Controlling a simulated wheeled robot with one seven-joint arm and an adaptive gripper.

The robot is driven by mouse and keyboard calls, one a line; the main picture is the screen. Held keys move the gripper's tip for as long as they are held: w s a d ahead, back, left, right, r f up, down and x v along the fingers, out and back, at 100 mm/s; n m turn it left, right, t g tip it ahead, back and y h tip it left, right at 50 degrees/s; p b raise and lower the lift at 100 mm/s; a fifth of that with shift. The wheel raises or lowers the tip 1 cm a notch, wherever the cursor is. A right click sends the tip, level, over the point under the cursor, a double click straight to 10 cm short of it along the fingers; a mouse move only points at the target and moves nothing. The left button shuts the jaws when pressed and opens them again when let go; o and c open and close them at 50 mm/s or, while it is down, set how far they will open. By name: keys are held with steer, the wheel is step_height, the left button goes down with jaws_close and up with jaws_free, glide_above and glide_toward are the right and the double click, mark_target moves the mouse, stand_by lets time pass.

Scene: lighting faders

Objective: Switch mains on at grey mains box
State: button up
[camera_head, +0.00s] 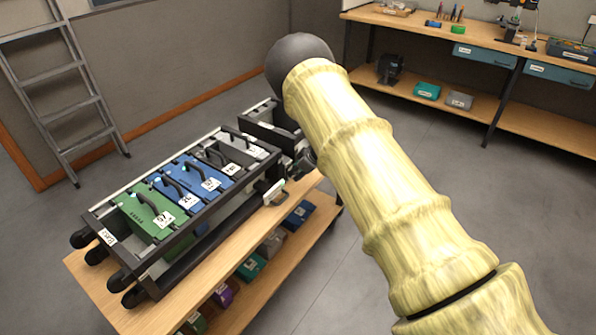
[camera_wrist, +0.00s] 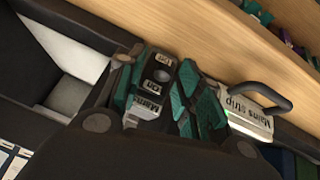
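The switch's position is too small to read. A pale grey block labelled "Mains strip" (camera_wrist: 246,116), with a black handle, lies just right of the fingers. In the head view my arm hides most of the gripper at the rack's right end, and the mains box is not clear there.
A black rack (camera_head: 172,264) with green, blue and grey handled modules stands on a wooden bench (camera_head: 110,300). Coloured boxes fill the shelf below. A ladder (camera_head: 62,80) leans on the wall at left. A workbench (camera_head: 400,25) stands at the back right. The floor between is clear.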

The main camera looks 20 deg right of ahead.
steer(key=v, duration=1.2)
stand_by(0.4)
steer(key=s+a+f+m+g+h, duration=0.1)
steer(key=s+a+f+m, duration=0.15)
steer(key=s+f, duration=0.95)
steer(key=s+a+f+m+g, duration=0.15)
steer(key=s+f+m, duration=0.25)
steer(key=s+f, duration=0.85)
steer(key=s+a+m+g+h, duration=0.1)
steer(key=s+g, duration=0.1)
steer(key=s, duration=1.4)
steer(key=s+a+r+m+g+h, duration=0.1)
steer(key=s+a+m, duration=0.1)
steer(key=s, duration=1.5)
steer(key=shift+a+r+g, duration=0.25)
steer(key=shift+r+g, duration=0.05)
steer(key=shift+g, duration=0.05)
